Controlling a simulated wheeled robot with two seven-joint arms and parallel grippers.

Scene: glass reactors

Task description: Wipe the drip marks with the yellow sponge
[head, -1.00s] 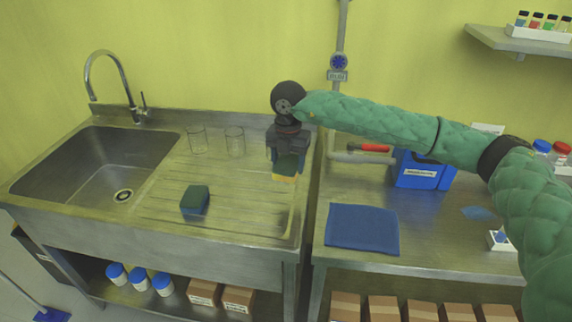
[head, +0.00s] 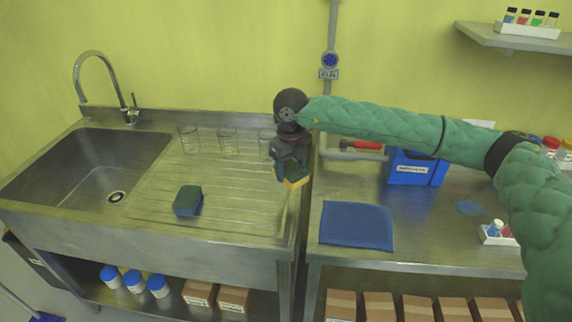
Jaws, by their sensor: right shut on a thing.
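My right gripper (head: 287,164) is shut on the yellow sponge (head: 297,182), which has a dark green scouring side. It holds the sponge over the right end of the steel drainboard (head: 235,190), tilted. I cannot tell whether the sponge touches the surface. A pale yellowish streak (head: 284,212) runs along the drainboard's right edge, just below the sponge; I cannot tell if it is a drip mark. A small blue patch (head: 469,208) lies on the right bench. My left gripper is not in view.
Several glass beakers (head: 228,141) stand at the drainboard's back, one close to my right gripper. The sink (head: 85,170) is to the left. A blue cloth (head: 356,226), a blue box (head: 416,168) and a small vial rack (head: 497,235) are on the right bench.

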